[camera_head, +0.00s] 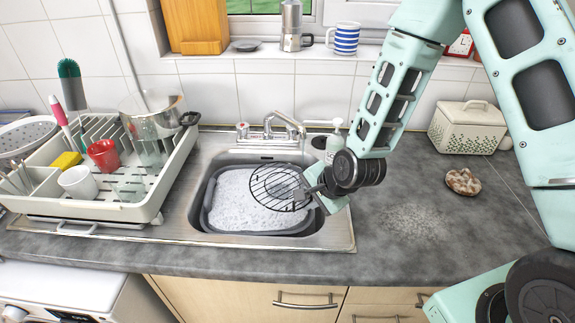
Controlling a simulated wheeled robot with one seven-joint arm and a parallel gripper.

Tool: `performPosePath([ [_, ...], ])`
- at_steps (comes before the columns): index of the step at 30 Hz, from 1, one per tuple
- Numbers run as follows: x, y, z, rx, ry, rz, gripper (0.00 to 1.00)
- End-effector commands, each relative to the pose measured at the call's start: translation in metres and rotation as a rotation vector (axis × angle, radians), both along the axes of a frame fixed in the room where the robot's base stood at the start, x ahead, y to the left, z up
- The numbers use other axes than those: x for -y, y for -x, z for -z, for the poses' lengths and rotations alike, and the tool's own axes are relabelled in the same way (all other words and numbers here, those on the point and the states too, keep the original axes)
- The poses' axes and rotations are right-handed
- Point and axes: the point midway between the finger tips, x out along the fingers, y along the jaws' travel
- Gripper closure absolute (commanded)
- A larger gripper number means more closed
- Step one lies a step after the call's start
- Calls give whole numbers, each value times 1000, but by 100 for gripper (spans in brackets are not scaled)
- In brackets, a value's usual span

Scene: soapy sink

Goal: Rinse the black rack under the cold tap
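The black rack (272,182) is a round wire grid over the soapy sink, slightly tilted. My gripper (312,190) is at the sink's right side, shut on the rack's right edge; the fingertips are small and partly hidden. The tap (285,122) has a silver spout behind the rack, at the sink's back edge. A tap handle with a red mark (242,130) stands to its left. The right handle is hard to make out near my arm. I cannot make out running water.
White foam fills a grey basin (207,202) in the steel sink (193,215). A full dish rack (150,208) stands left. A soap bottle (335,140) is close behind my gripper. A ceramic box (466,128) and a brown patterned item (463,182) sit right; the counter between is mostly clear.

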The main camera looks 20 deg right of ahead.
Motion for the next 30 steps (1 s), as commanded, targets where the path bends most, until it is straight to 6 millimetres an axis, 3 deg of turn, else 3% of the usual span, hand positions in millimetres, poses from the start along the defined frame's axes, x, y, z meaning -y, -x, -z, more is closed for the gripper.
performPosePath([
  [14,-13,31,-28,0,0,-1,100],
  [30,-13,33,-28,0,0,0,100],
])
